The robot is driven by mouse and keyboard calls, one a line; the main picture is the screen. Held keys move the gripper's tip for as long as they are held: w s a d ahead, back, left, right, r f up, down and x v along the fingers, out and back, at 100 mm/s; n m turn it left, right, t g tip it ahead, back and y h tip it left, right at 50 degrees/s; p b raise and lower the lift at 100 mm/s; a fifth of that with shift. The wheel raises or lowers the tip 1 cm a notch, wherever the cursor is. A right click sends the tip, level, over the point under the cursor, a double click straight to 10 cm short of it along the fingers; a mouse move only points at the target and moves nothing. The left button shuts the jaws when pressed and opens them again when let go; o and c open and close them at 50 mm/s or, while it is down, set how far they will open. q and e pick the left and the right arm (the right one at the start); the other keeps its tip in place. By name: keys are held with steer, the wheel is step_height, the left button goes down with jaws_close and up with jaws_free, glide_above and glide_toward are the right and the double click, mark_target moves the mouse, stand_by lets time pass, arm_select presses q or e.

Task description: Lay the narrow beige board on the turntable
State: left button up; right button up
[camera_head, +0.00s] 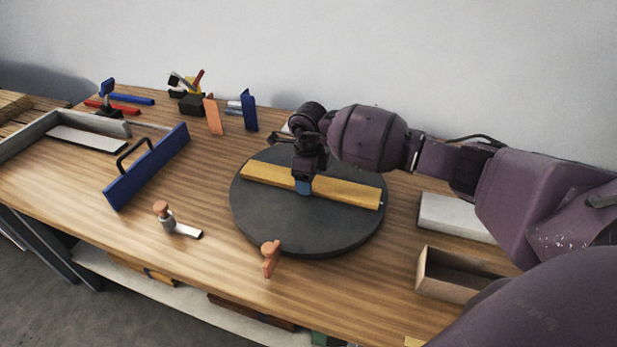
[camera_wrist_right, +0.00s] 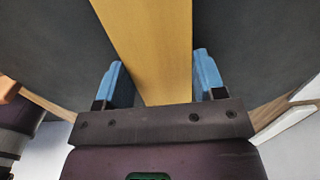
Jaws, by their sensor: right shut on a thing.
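The narrow beige board (camera_head: 345,190) extends across the round dark turntable (camera_head: 300,232), from its upper left to its right edge. It looks flat, at or just above the surface; I cannot tell whether it touches. My right gripper (camera_head: 304,186) comes down from above and is shut on the board near its middle. In the right wrist view the board (camera_wrist_right: 150,40) runs between the blue fingers of the gripper (camera_wrist_right: 162,82), with the dark turntable (camera_wrist_right: 250,45) behind it. My left gripper is not in view.
A blue board with a handle (camera_head: 150,170) stands to the left. An open box (camera_head: 450,280) and a pale block (camera_head: 452,215) lie to the right. Orange and blue upright pieces (camera_head: 249,110) stand behind.

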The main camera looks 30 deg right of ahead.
steer(key=o, duration=1.1)
steer(key=shift+f, duration=0.1)
step_height(320, 180, up, 12)
steer(key=shift+r+p, duration=0.15)
steer(key=shift+p, duration=0.5)
